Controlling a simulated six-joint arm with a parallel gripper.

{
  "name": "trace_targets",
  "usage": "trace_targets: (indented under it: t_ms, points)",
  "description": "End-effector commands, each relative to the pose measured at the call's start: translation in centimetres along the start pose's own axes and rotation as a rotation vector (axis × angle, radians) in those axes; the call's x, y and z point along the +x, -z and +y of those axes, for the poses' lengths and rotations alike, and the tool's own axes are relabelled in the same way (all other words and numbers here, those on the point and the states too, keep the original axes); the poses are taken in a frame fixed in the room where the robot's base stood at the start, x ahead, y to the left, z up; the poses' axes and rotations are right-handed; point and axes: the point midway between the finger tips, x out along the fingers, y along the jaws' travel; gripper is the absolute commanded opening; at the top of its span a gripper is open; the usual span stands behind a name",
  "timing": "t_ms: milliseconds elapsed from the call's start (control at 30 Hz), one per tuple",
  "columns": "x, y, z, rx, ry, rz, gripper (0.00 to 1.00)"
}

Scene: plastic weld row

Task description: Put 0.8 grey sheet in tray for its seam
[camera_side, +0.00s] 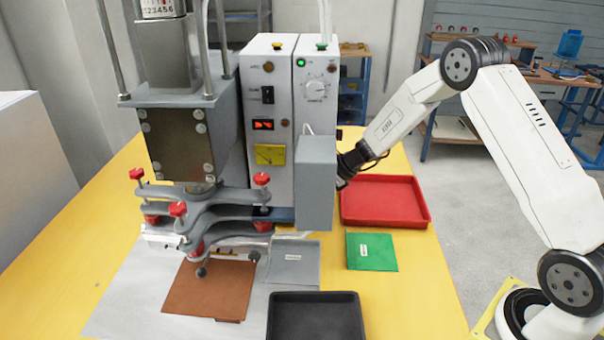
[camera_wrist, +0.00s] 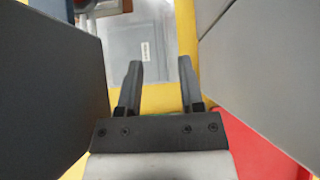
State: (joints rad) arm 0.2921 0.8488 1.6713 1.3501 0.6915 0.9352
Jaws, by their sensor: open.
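A grey sheet (camera_side: 298,268) with a small white label lies flat at the right of the machine's pale base plate, beside a brown sheet. The label is too small to read. In the wrist view the grey sheet (camera_wrist: 124,44) shows ahead, beyond my fingers. My gripper (camera_wrist: 160,68) is open with nothing between its fingers. In the side view my gripper (camera_side: 342,181) is behind the machine's grey side box, which hides its fingertips. A red tray (camera_side: 424,222) and a black tray (camera_side: 275,322) both look empty; which one is meant cannot be told.
The welding machine (camera_side: 267,140) stands on the yellow table, its grey side box (camera_side: 315,190) close to my gripper. The brown sheet (camera_side: 205,292) lies under the press head. A labelled green sheet (camera_side: 382,261) lies in front of the red tray. The table's right front is clear.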

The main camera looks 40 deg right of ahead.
Motion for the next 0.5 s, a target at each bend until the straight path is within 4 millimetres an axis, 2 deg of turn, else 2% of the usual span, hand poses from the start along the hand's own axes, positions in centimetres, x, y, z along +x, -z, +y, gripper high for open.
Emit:
trace_targets:
  t_ms: [33, 300, 500]
  points:
    - [1.1, 1.1, 0.0, 0.004, -0.002, 0.002, 0.48]
    - [5.9, 6.0, 0.1, 0.003, -0.003, 0.002, 0.48]
    - [8.5, 8.5, 0.0, 0.0, -0.001, 0.001, 0.48]
